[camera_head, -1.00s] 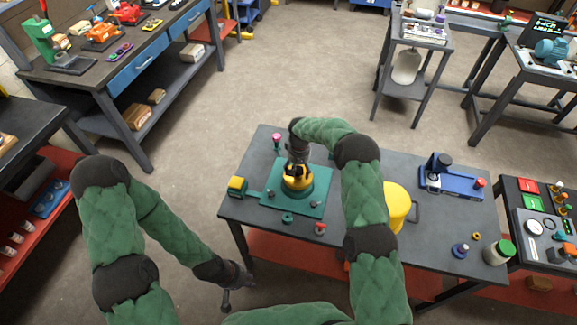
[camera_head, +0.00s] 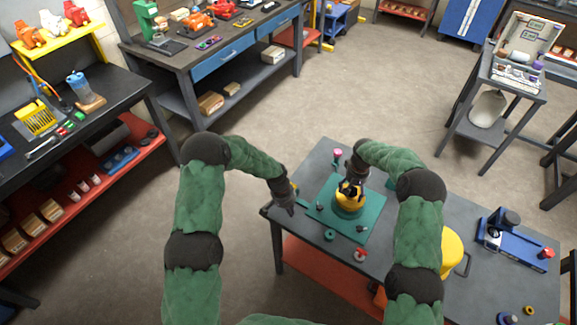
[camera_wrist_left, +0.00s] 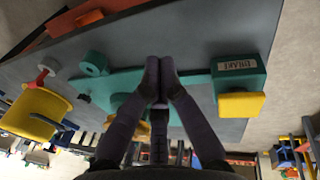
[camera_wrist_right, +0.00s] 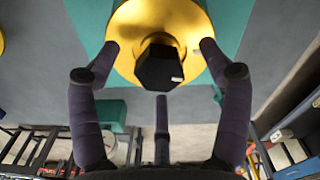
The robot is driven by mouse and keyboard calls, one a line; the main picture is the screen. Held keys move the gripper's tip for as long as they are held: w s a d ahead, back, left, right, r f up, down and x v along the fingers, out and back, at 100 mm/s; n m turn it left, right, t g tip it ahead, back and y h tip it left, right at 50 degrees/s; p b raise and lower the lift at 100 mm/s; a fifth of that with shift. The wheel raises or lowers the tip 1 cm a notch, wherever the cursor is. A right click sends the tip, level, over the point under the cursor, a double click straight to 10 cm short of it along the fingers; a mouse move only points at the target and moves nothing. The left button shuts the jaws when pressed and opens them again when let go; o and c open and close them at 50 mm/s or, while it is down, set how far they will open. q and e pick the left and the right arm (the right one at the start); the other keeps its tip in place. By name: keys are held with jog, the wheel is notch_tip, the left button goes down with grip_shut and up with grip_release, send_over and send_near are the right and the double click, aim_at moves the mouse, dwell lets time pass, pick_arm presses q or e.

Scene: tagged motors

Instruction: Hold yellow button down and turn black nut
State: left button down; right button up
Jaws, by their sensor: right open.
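The black hex nut (camera_wrist_right: 160,68) sits on the yellow disc (camera_wrist_right: 190,15) in the right wrist view. My right gripper (camera_wrist_right: 160,47) is open, its two fingers on either side of the disc and nut. In the head view the right gripper (camera_head: 353,180) is above the yellow motor part (camera_head: 349,201) and hides the nut. The yellow button (camera_wrist_left: 240,105) is on a teal block with a printed label (camera_wrist_left: 238,66) in the left wrist view. My left gripper (camera_wrist_left: 159,66) has its fingertips together, empty, beside the button and apart from it.
The motor stands on a teal plate (camera_head: 372,222) on the grey table (camera_head: 325,158). A red-topped part (camera_head: 360,254), a small teal ring (camera_head: 330,235) and a yellow bucket (camera_head: 451,252) are nearby. A blue device (camera_head: 510,236) stands to the right.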

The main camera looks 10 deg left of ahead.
pick_arm(q)
jog(key=w+a+r+m+y, duration=0.2)
jog(key=w+a+r+y, duration=0.1)
jog(key=w+r, duration=0.9)
jog(key=shift+w+f, duration=0.15)
jog(key=shift+f, duration=1.55)
jog(key=shift+w+f, duration=0.15)
jog(key=shift+f, duration=1.5)
jog(key=shift+f, duration=0.2)
jog(key=shift+s+f, duration=0.1)
jog(key=shift+f, duration=3.1)
pick_arm(e)
jog(key=c, duration=1.2)
jog(key=shift+c, duration=0.2)
